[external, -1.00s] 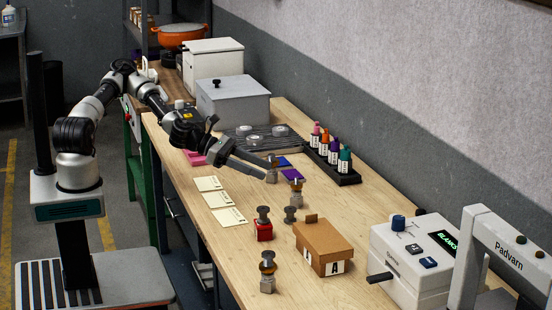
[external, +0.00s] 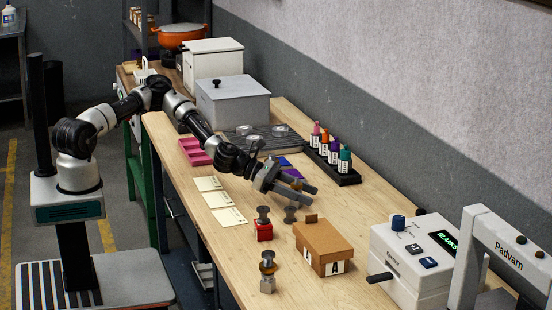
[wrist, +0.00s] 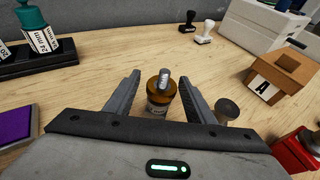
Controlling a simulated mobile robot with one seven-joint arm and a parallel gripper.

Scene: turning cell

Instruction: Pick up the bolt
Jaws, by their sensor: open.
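In the wrist view, a round amber-brown piece with a silver shaft on top and a pale label (wrist: 160,98) stands upright between my fingers; I take it for the bolt, but cannot be sure. My gripper (wrist: 160,82) is open, with one finger on each side of it and a gap on both sides. In the external view my gripper (external: 297,190) is low over the bench and hides most of this piece. A grey flanged knob (wrist: 227,110) stands just right of the right finger. A similar brown-collared piece (external: 267,270) stands at the bench front.
A red block with a dark knob (external: 264,230) and a cardboard box marked A (external: 325,248) stand nearby. A rack of bottles (external: 345,178) is behind, a purple pad (wrist: 15,122) left in the wrist view. Cards (external: 218,199) lie on clear bench.

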